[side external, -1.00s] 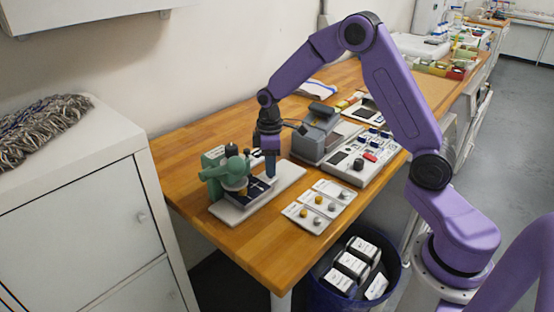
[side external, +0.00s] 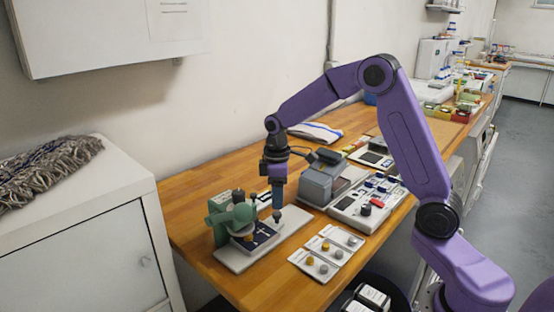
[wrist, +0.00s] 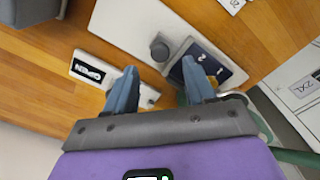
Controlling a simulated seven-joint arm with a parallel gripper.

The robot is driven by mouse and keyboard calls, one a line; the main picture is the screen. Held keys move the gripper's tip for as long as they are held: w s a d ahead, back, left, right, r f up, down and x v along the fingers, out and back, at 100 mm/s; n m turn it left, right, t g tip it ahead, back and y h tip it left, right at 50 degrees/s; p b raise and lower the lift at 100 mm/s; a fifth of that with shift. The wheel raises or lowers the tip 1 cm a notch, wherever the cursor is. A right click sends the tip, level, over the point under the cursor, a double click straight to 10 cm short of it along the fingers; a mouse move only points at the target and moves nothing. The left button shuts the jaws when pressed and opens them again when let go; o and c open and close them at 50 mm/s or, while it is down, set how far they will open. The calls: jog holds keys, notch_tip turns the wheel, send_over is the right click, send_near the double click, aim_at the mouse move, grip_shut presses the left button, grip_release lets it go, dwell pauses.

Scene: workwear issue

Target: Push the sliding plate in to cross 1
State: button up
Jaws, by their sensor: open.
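The green press-like fixture (side external: 226,214) stands on a white base (side external: 292,222) near the left end of the bench. The dark navy sliding plate (side external: 262,233) lies on this base, with pale markings and a yellow piece near the fixture. In the wrist view the plate (wrist: 226,70) shows small white marks, partly behind the right finger. A dark round knob (wrist: 159,49) stands on the white base beside the plate. My gripper (side external: 277,212) points down just right of the plate; in the wrist view its blue fingers (wrist: 160,82) are apart with nothing between them. Contact with the plate cannot be told.
White cards with small round pieces (side external: 327,249) lie in front. A grey machine (side external: 321,178) and a control panel (side external: 368,204) stand to the right. A bin with black boxes (side external: 372,297) is below the bench edge.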

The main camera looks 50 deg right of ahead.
notch_tip(320, 180, up, 12)
jog(key=shift+r, duration=0.15)
jog(key=shift+s+a, duration=0.1)
dwell(0.5)
jog(key=s+a+f+n, duration=0.1)
jog(key=s+a, duration=0.6)
jog(key=s, duration=0.2)
jog(key=s+f+n, duration=0.1)
jog(key=s+f, duration=0.2)
jog(key=s, duration=0.9)
jog(key=s+f+n, duration=0.1)
jog(key=s+f, duration=0.2)
jog(key=s, duration=0.9)
jog(key=shift+f+n, duration=0.3)
